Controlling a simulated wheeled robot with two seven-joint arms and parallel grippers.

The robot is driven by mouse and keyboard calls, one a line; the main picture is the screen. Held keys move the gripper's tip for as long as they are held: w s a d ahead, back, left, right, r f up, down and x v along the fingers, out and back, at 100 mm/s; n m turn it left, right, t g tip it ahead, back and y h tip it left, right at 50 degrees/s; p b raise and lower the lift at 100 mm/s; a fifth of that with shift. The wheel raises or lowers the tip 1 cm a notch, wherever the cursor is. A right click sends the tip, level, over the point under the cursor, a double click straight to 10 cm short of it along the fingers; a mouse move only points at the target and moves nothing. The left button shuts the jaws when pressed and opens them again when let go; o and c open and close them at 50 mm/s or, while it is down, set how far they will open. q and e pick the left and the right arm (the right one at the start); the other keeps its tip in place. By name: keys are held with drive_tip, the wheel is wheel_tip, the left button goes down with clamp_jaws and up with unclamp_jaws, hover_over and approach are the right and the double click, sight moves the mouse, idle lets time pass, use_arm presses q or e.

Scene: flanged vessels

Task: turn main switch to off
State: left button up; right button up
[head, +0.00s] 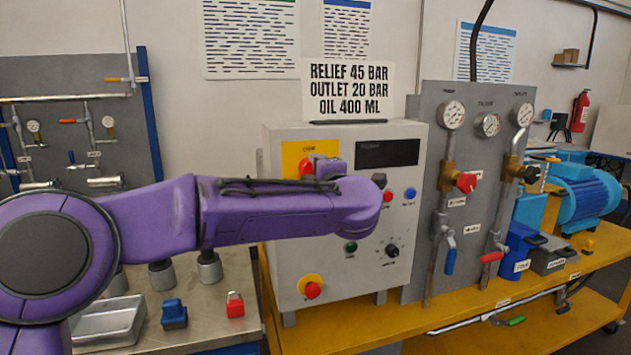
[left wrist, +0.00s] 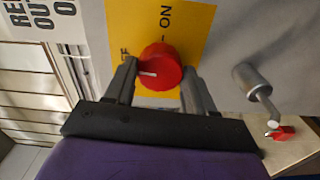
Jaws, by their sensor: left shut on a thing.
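The main switch is a red round knob (left wrist: 160,68) on a yellow plate (left wrist: 190,40). My left gripper (left wrist: 160,80) has one finger on each side of the knob and is shut on it. The knob's white mark points left in the left wrist view, towards the side with a partly hidden label ending in F. "ON" shows above the knob there. In the head view, the knob (head: 306,166) and yellow plate (head: 291,153) show at the cabinet's upper left, partly hidden by my left arm. My right gripper is not in view.
The grey cabinet (head: 345,132) also carries a dark display (head: 387,153), small buttons, a black selector (head: 391,251) and a lower red button (head: 312,290). A gauge panel (head: 470,135) with pipes and valves stands to its right. A metal fitting (left wrist: 252,82) juts out near my left gripper.

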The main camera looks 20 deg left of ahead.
use_arm(q)
drive_tip(key=shift+f+n, duration=0.15)
drive_tip(key=shift+n, duration=0.35)
drive_tip(key=o, duration=1)
drive_tip(key=shift+o, duration=0.2)
drive_tip(key=shift+s+d+b, duration=0.1)
drive_tip(key=shift+s+b, duration=0.05)
drive_tip(key=shift+b, duration=0.15)
drive_tip(key=b+v, duration=0.2)
drive_tip(key=v, duration=0.8)
drive_tip(key=shift+s+d, duration=0.1)
